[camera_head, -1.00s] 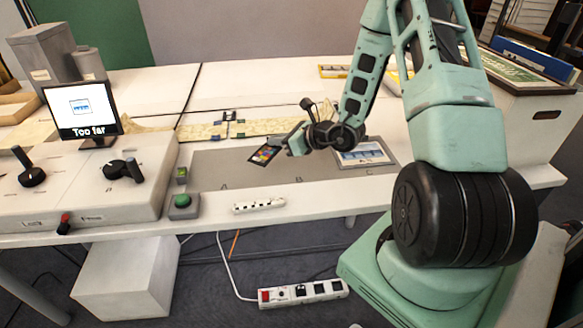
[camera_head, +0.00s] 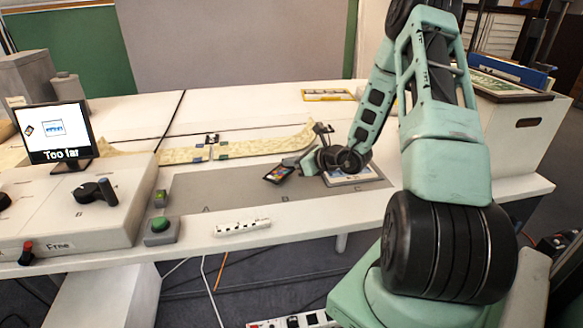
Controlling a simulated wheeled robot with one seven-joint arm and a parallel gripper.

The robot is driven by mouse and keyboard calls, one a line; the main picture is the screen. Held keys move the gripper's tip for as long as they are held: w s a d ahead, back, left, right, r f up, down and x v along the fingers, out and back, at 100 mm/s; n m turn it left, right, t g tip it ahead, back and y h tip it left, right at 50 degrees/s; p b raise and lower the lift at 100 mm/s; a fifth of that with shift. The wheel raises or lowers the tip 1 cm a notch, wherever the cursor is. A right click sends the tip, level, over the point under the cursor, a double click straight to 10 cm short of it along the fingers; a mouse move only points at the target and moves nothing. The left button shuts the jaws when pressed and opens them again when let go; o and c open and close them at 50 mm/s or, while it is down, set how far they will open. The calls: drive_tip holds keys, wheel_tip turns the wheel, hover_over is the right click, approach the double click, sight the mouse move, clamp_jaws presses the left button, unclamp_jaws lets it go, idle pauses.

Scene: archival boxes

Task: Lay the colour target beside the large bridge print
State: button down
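The colour target (camera_head: 279,174), a small dark card with coloured patches, is at the grey mat (camera_head: 235,196), above the letter B. I cannot tell whether it rests on the mat or hangs just over it. My gripper (camera_head: 294,166) meets the card's upper right edge and appears shut on it; the fingertips are small in view. The large bridge print (camera_head: 352,178), pale with a blue picture, lies at the mat's right end near C, partly hidden by my gripper and wrist. A gap shows between card and print.
A green button (camera_head: 160,226) and a white strip (camera_head: 242,227) are at the front. A long cream strip (camera_head: 255,146) lies behind the mat. A large box (camera_head: 515,135) stands right.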

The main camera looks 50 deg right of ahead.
drive_tip(key=shift+f, duration=0.75)
drive_tip(key=shift+f, duration=0.2)
drive_tip(key=c, duration=1.7)
unclamp_jaws()
drive_tip(key=shift+r, duration=0.1)
